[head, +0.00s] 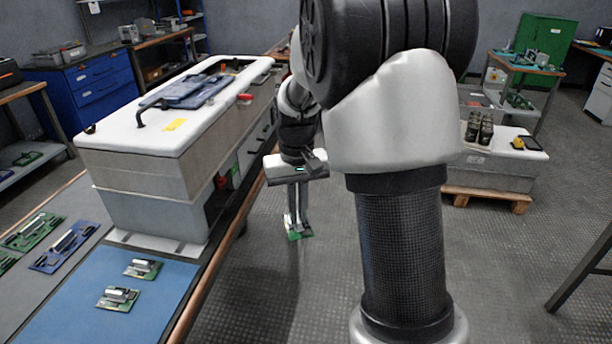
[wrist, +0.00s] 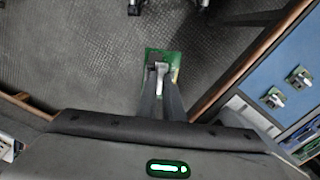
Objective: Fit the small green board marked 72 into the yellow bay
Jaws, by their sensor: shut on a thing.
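My gripper (head: 297,218) hangs pointing down over the floor, to the right of the bench edge. It is shut on a small green board (head: 301,235), held by a grey part on it. In the wrist view the board (wrist: 176,62) shows beyond the closed fingers (wrist: 161,80). No number can be read on it. A grey cabinet with a white top (head: 135,133) stands on the bench, to the left of my gripper. Its right side has openings, seen at a steep angle. I cannot make out a yellow bay in either view.
Two small green boards (head: 118,298) lie on a blue mat (head: 165,310) on the bench; more boards lie farther left. A blue tool (head: 188,92) and a yellow label (head: 174,125) are on the cabinet top. The floor (head: 265,290) below my gripper is clear.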

